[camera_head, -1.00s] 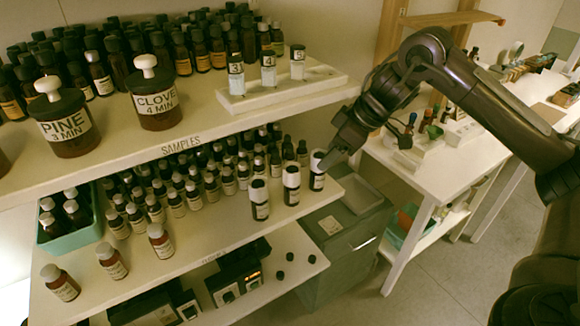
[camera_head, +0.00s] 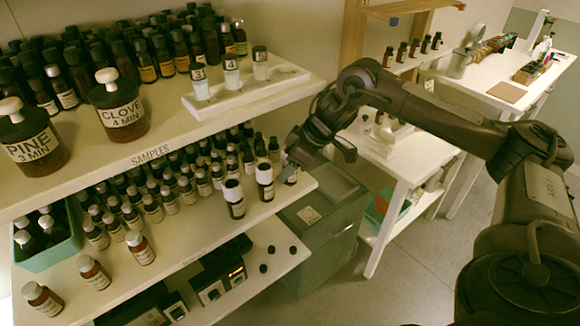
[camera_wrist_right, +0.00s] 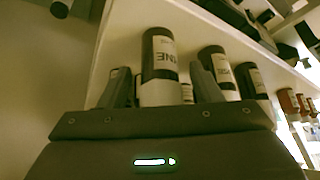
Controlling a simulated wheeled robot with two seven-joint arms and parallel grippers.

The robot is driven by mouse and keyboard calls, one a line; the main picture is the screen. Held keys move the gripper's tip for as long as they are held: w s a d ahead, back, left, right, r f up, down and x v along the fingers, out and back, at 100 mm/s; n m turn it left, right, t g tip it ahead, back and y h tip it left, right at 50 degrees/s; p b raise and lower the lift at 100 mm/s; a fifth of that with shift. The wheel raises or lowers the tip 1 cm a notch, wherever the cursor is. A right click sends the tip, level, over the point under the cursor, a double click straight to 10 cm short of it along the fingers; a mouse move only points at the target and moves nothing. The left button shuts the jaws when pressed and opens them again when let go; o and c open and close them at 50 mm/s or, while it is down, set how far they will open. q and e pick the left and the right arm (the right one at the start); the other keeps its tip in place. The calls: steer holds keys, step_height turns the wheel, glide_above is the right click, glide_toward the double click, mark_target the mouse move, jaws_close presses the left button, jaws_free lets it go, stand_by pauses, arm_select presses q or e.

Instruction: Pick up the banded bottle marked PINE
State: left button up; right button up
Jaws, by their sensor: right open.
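Three banded bottles, dark with pale bands, stand near the right front of the middle shelf. The rightmost one (camera_head: 291,174) is at my right gripper (camera_head: 294,163) and partly hidden by it. In the right wrist view a bottle (camera_wrist_right: 160,62) has a pale label whose visible letters end in "INE". It appears between the two open fingers of my right gripper (camera_wrist_right: 162,88); I cannot tell whether they touch it. The other two banded bottles (camera_head: 234,198) and (camera_head: 264,182) stand to its left. My left gripper is out of view.
Rows of small sample bottles (camera_head: 170,200) fill the shelf behind. The upper shelf (camera_head: 110,165) overhangs, with large jars marked PINE (camera_head: 36,145) and CLOVE (camera_head: 118,108). A grey-green cabinet (camera_head: 325,215) stands below right. Small bottles stand at the shelf's front left (camera_head: 140,248).

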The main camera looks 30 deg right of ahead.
steer(key=c, duration=1.1)
